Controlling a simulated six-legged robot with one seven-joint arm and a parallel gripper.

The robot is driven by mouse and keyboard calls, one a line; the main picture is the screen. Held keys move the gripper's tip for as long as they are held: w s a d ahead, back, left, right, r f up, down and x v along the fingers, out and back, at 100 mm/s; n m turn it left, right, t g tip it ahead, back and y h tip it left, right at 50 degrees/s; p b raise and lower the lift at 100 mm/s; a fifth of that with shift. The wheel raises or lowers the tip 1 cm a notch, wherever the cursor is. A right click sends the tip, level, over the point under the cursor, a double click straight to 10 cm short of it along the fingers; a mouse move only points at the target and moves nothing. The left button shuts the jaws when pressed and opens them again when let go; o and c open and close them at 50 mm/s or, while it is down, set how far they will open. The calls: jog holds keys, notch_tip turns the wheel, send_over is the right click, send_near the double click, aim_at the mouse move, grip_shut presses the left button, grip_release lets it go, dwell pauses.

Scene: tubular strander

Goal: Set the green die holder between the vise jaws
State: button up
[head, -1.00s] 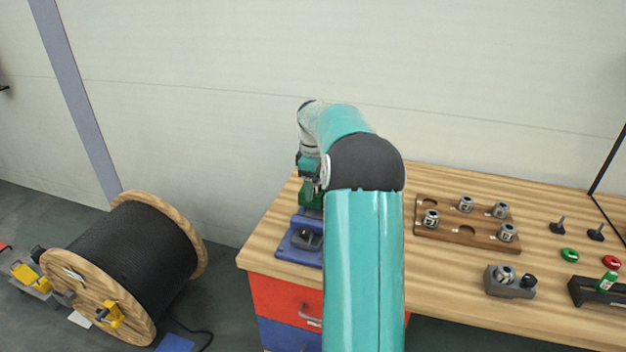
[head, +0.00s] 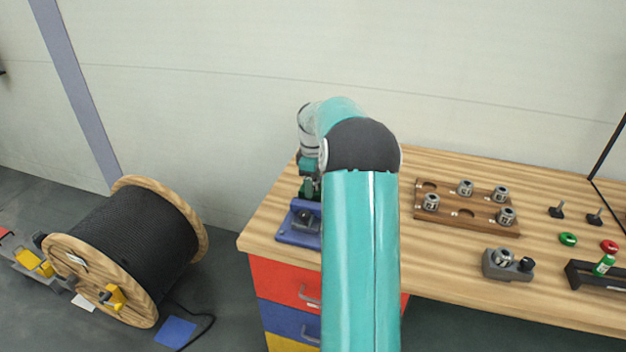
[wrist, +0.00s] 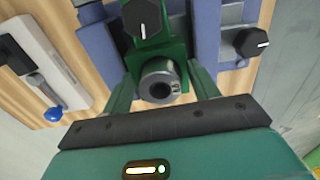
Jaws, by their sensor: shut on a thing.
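The green die holder (wrist: 152,50) has a black knob on top and a round steel die in its front. My gripper (wrist: 160,92) is shut on it, with a finger on each side. In the wrist view, blue vise parts (wrist: 205,32) show on both sides of the holder, so it appears to be between the jaws. I cannot tell whether it is seated. In the head view, the blue vise (head: 297,238) stands at the bench's left end. My gripper (head: 309,186) is over it, partly hidden by my arm.
A wooden rack (head: 462,222) with several steel dies lies to the right on the bench (head: 440,270). A grey fixture (head: 508,265) stands in front of it. In the wrist view, a white-and-grey device (wrist: 40,62) lies beside the vise. A cable reel (head: 125,245) stands on the floor.

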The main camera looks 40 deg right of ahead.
jog(key=o, duration=1.2)
jog(key=shift+o, duration=0.6)
jog(key=shift+f, duration=0.15)
notch_tip(320, 180, up, 14)
